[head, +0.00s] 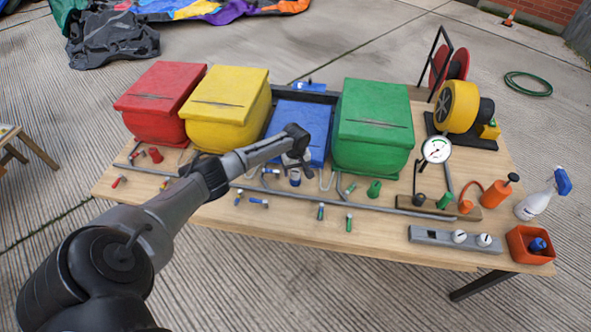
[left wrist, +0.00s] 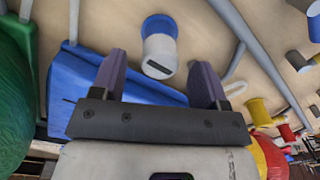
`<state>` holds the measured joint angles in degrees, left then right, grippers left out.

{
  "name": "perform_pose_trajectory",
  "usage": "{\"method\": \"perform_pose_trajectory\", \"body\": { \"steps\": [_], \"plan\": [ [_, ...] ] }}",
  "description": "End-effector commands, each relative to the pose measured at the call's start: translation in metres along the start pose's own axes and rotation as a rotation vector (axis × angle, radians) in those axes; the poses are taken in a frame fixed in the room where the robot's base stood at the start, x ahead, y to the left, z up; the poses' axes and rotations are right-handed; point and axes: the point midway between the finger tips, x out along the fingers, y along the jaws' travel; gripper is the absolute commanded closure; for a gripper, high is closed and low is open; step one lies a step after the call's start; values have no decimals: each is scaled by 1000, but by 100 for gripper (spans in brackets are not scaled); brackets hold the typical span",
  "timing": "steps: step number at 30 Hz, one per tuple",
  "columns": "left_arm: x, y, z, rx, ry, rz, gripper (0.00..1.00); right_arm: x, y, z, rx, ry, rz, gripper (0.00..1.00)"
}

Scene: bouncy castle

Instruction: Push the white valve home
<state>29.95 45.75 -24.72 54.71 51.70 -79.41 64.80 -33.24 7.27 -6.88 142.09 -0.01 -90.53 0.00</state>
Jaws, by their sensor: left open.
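The white valve (left wrist: 158,55) is a short white cylinder with a dark slot and a blue collar, in the left wrist view just beyond my fingertips. In the head view a small blue-and-white piece (head: 295,178), which looks like the same valve, stands in front of the blue box (head: 301,121), partly under my gripper. My left gripper (head: 297,160) is over that spot. In the left wrist view the left gripper (left wrist: 160,78) is open and empty, its fingers apart on either side of the valve's line. I cannot tell whether they touch it. My right gripper does not show.
Red (head: 163,100), yellow (head: 226,108) and green (head: 373,125) boxes stand beside the blue one. Grey tubing (head: 335,207) and small coloured plugs lie along the table front. A gauge (head: 436,149), yellow blower (head: 458,106) and orange tray (head: 530,256) are at right.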

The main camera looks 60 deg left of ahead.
Motion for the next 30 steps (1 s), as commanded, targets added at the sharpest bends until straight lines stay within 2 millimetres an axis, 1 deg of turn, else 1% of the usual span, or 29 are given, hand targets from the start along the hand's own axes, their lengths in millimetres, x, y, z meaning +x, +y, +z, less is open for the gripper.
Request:
{"method": "perform_pose_trajectory", "body": {
  "steps": [1,9,15,18,22,25,30],
  "plan": [
    [-11,0,0,1,2,2,32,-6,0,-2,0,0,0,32],
    [-64,0,-1,1,2,4,32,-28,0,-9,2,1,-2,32],
    [-99,0,-1,1,2,3,32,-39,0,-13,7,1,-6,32],
    [-112,0,0,1,2,2,32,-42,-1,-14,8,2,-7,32],
    [-123,0,0,0,1,1,32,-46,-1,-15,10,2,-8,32],
    [-128,0,0,0,1,2,32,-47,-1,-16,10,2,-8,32],
    [-131,0,0,0,1,2,32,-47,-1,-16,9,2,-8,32]
  ]
}}
